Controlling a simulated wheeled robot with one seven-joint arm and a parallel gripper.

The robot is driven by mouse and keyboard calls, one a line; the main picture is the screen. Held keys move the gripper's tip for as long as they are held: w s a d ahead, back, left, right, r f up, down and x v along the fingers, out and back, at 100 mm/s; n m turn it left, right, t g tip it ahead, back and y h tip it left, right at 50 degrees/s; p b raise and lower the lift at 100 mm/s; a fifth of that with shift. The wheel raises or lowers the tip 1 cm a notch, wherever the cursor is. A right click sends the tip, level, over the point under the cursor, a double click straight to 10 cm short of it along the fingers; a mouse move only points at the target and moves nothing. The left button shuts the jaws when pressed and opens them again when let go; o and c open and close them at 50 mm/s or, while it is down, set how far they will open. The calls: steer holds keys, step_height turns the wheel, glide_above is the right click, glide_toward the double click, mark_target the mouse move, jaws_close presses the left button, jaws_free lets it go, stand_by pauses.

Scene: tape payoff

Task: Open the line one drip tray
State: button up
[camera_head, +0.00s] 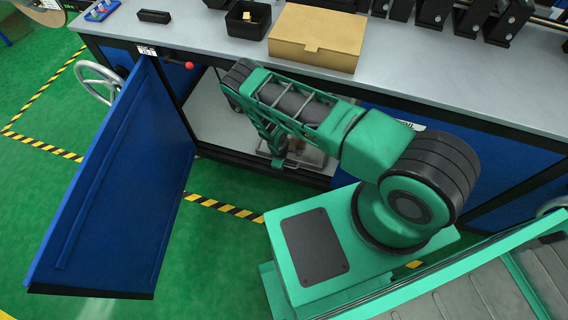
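I cannot pick out a drip tray or a line one label with certainty. A large blue panel (122,190), like a cabinet door, stands swung out to the left below the bench. Behind it the cabinet (212,112) is open, with a pale interior. My green and black arm reaches from the right into this opening, under the bench's front edge. The arm hides much of the inside. Small grey and brown parts show low in the opening beneath the arm. I cannot tell whether they belong to my gripper, and its fingers are not clearly visible.
The grey bench top (212,38) holds a cardboard box (316,38), a black bin (247,20) and several black fixtures at the right. A handwheel (98,83) sits left of the panel. Yellow-black tape (222,207) marks the green floor, clear at lower left.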

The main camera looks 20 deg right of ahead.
steer(key=shift+f, duration=0.1)
jaws_close()
stand_by(1.3)
